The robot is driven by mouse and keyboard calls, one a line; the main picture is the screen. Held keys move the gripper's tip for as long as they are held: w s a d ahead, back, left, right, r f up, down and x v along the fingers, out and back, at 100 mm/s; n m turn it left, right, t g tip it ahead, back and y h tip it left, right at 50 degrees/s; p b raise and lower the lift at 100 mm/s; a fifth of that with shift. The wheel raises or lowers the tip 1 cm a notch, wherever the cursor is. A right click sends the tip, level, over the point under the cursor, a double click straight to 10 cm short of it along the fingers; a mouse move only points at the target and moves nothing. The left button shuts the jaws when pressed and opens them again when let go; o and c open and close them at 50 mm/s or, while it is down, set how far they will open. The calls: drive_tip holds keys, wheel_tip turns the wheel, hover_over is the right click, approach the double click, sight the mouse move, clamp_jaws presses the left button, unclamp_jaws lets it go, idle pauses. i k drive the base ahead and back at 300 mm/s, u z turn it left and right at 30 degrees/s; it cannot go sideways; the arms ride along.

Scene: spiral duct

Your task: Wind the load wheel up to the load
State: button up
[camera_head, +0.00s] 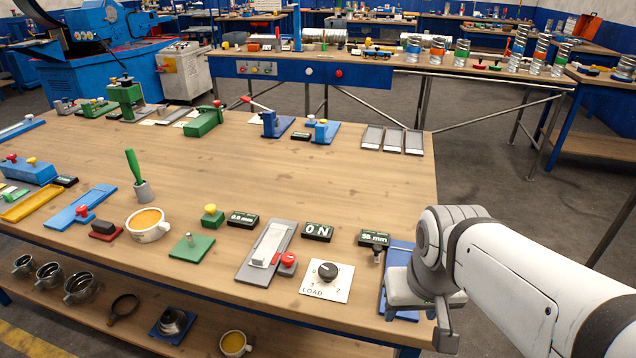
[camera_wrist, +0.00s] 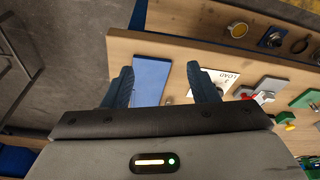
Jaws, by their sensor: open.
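A round black wheel (camera_head: 327,271) sits on a white plate (camera_head: 313,288) marked LOAD near the bench's front edge, with the figures 3 and 2 visible. A black display (camera_head: 317,232) behind it reads 0 N. The LOAD plate also shows in the wrist view (camera_wrist: 229,76), just right of my right finger; the wheel is largely hidden there. My gripper (camera_wrist: 161,76) is open and empty. Its fingers are over a blue plate (camera_wrist: 150,78) at the bench's right front corner, to the right of the wheel in the head view (camera_head: 418,318).
A grey slide with a red knob (camera_head: 287,263) stands just left of the LOAD plate. A 55 mm display (camera_head: 374,238) and a small dark knob (camera_head: 377,255) stand to its right. A green block (camera_head: 191,247) and cup (camera_head: 148,224) lie further left. The bench middle is clear.

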sight(328, 272)
drive_tip(key=z, duration=1.55)
drive_tip(key=k, duration=1.75)
drive_tip(key=u, duration=0.95)
drive_tip(key=i, duration=1)
drive_tip(key=u, duration=0.1)
